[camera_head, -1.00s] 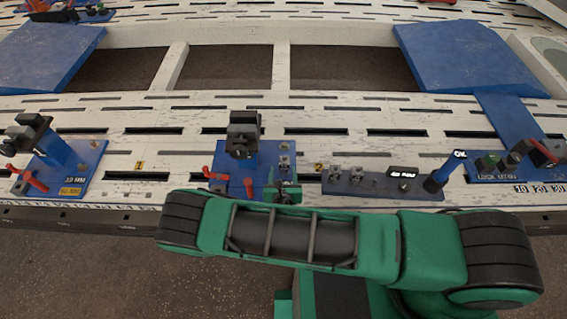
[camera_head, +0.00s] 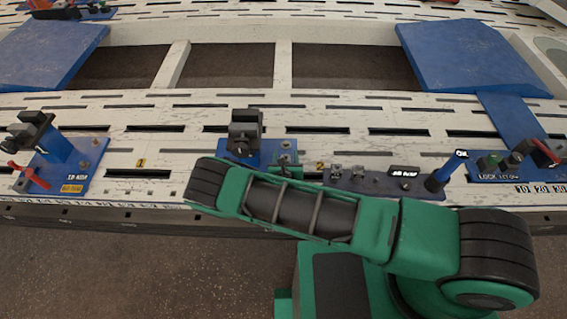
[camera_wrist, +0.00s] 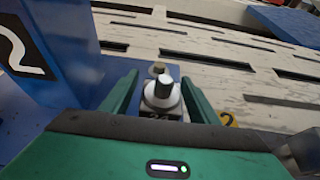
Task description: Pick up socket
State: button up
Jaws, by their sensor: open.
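A grey metal socket (camera_wrist: 163,91), a stepped round piece with a narrower dark top, stands upright on a small block marked with digits in the wrist view. The block sits on a blue plate. My gripper (camera_wrist: 159,77) is open, with one green finger on each side of the socket. I cannot tell whether either finger touches it. In the head view the same small holder (camera_head: 286,158) shows at the right of the middle blue fixture, and my arm hides much of the area in front of it.
A blue post with a white-marked label (camera_wrist: 22,45) rises close on the left in the wrist view. A yellow tag (camera_wrist: 227,119) lies right of the fingers. A dark strip of small parts (camera_head: 372,182) lies to the right in the head view. The slotted bench behind is mostly clear.

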jog(key=shift+c, duration=0.3)
jog(key=c, duration=1.2)
jog(key=shift+c, duration=0.2)
jog(key=shift+r, duration=0.15)
